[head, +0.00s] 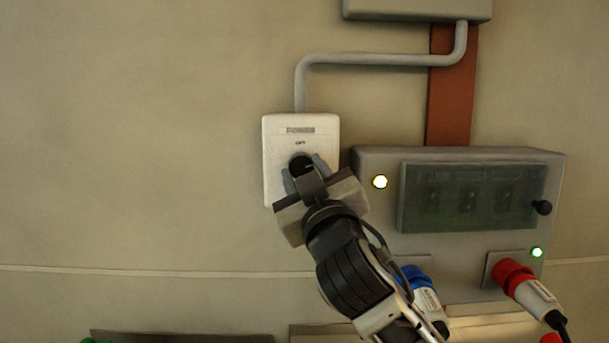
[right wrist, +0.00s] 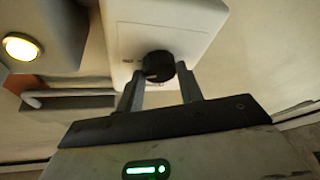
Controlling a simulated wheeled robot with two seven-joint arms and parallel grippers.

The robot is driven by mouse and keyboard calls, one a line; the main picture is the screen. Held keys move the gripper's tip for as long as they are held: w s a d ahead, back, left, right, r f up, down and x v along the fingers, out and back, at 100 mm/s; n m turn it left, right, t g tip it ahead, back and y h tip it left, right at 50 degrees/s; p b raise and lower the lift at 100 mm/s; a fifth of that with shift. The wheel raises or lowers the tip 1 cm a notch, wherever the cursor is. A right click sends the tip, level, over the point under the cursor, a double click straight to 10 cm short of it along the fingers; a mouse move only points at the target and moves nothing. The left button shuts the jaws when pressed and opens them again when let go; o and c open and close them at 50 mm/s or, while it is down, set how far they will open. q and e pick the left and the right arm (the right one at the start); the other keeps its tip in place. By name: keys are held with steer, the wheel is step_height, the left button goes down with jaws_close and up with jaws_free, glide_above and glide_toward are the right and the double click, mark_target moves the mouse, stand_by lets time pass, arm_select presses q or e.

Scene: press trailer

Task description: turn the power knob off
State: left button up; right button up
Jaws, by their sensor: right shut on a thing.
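The power knob (head: 301,161) is a round black knob on a white switch box (head: 275,135) fixed to the wall. Small lettering that looks like "OFF" is above it. My right gripper (head: 305,176) reaches it from below right, with its fingers on either side of the knob, shut on it. In the right wrist view the knob (right wrist: 159,66) sits between the tips of the two fingers (right wrist: 160,86). The knob's pointer direction cannot be made out clearly. My left gripper is not in view.
A grey distribution box (head: 385,230) with a dark window (head: 470,198) is to the right. A yellow-white lamp (head: 380,181) and a green lamp (head: 537,252) on it are lit. Blue (head: 418,282) and red (head: 515,278) plugs are below. A grey conduit (head: 370,59) runs above. The wall at left is clear.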

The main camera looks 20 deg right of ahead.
steer(key=n+y, duration=0.1)
steer(key=n, duration=0.1)
steer(key=n+g, duration=0.1)
steer(key=n, duration=0.1)
steer(key=shift+d+r+n+y, duration=0.15)
steer(key=shift+r+n+y, duration=0.05)
steer(key=shift+n+y, duration=0.2)
steer(key=n+g, duration=0.1)
steer(key=n, duration=0.1)
steer(key=n+y, duration=0.1)
steer(key=n, duration=0.2)
steer(key=shift+r+g, duration=0.2)
steer(key=shift+g, duration=0.2)
steer(key=n+g, duration=0.1)
steer(key=n, duration=0.3)
steer(key=shift+r+g, duration=0.15)
steer(key=shift+g, duration=0.25)
steer(key=shift+n+g, duration=0.4)
steer(key=shift+n, duration=0.7)
steer(key=o, duration=1)
steer(key=shift+s, duration=0.1)
